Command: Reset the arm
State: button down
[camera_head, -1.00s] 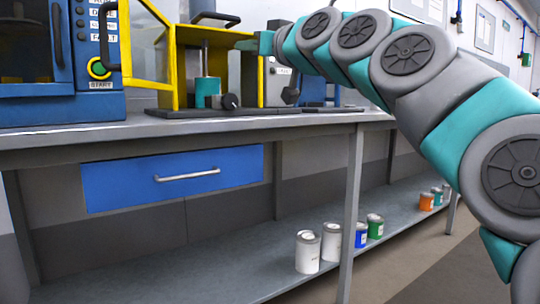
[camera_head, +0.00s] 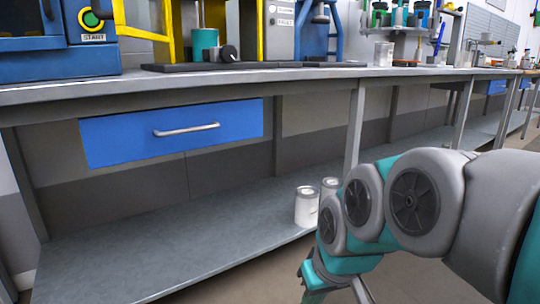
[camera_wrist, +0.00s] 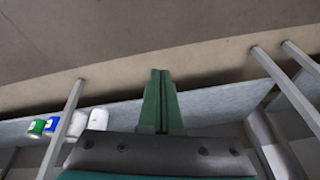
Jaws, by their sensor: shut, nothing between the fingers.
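My gripper shows in the wrist view (camera_wrist: 160,95) with its two green fingers pressed together and nothing between them. The fingers point out over the floor past the edge of the lower shelf. In the head view my arm is folded low at the right, in front of the bench. Its end reaches the bottom edge of the picture, and the fingertips cannot be made out there. A teal can (camera_head: 205,44) stands in the yellow-framed machine (camera_head: 263,30) on the bench top, away from my arm.
The bench (camera_head: 300,76) has a shut blue drawer (camera_head: 172,131). White cans (camera_head: 306,207) stand on the lower shelf (camera_head: 150,249), close to my arm. The wrist view shows green (camera_wrist: 36,128), blue (camera_wrist: 52,124) and white (camera_wrist: 76,124) cans, bench legs (camera_wrist: 287,88) and bare floor (camera_wrist: 100,40).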

jog(key=s+d+f+m+g+h, duration=0.1)
jog(key=s+d+f+g, duration=0.1)
jog(key=s+d+f, duration=0.3)
jog(key=s+f+m+g, duration=0.1)
jog(key=s+f, duration=0.1)
jog(key=s, duration=0.4)
jog(key=s+d+f+m+g+h, duration=0.1)
jog(key=s+d+f+g, duration=0.1)
jog(key=s+d+f, duration=0.3)
notch_tip(320, 180, up, 16)
jog(key=s+a+p, duration=0.1)
jog(key=p, duration=1.4)
jog(key=shift+a+r, duration=0.2)
jog(key=shift+a, duration=0.2)
